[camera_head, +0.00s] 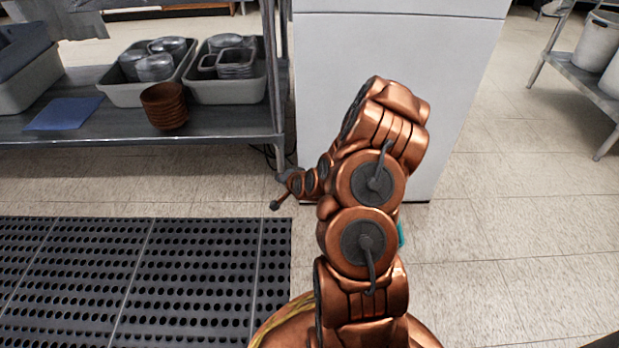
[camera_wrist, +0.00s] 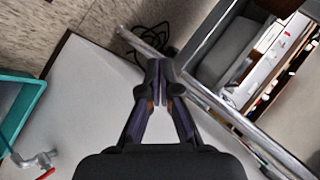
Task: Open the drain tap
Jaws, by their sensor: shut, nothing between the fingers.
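The drain tap (camera_wrist: 40,161) is at the lower left corner of the wrist view. It is a small metal tap with a red handle (camera_wrist: 47,173), on the white front of the machine (camera_wrist: 95,95). A teal tub (camera_wrist: 22,100) is beside it at the left edge; a sliver of teal (camera_head: 401,235) shows behind my arm in the head view. My gripper (camera_wrist: 158,72) is shut and empty, in the middle of the wrist view, apart from the tap. In the head view my arm stands before the white machine (camera_head: 400,40) and hides the tap.
A metal shelf (camera_head: 215,123) at the left holds grey tubs (camera_head: 228,88) of metal pans, a stack of brown bowls (camera_head: 164,108) and a blue sheet (camera_head: 64,114). Its post is close to my gripper. A black mat (camera_head: 130,280) covers the left floor; tiles are clear at the right.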

